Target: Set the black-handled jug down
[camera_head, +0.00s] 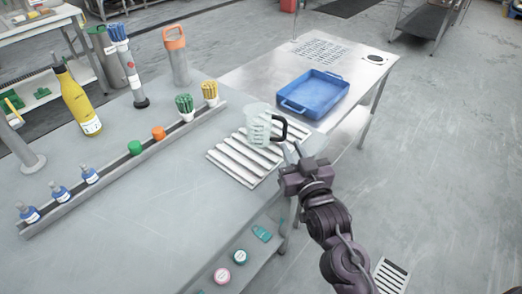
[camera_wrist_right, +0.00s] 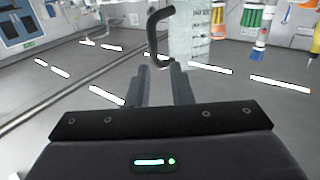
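The clear jug (camera_head: 257,124) with a black handle (camera_head: 283,130) is upright at the upper end of the white slatted rack (camera_head: 226,170). Its base appears to be at the slats, but I cannot tell whether it touches them. My right gripper (camera_head: 290,151) is just beside the handle. In the right wrist view, my right gripper's fingers (camera_wrist_right: 160,78) are apart, with the black handle (camera_wrist_right: 154,35) just beyond their tips and the jug (camera_wrist_right: 190,40) to the right of it. My left gripper is not in view.
A blue tray (camera_head: 314,94) lies on the metal table behind the jug. A long rail (camera_head: 110,172) left of the rack carries bottles, caps and cups of pens. A yellow bottle (camera_head: 78,103) and an orange-topped flask (camera_head: 177,60) stand farther back.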

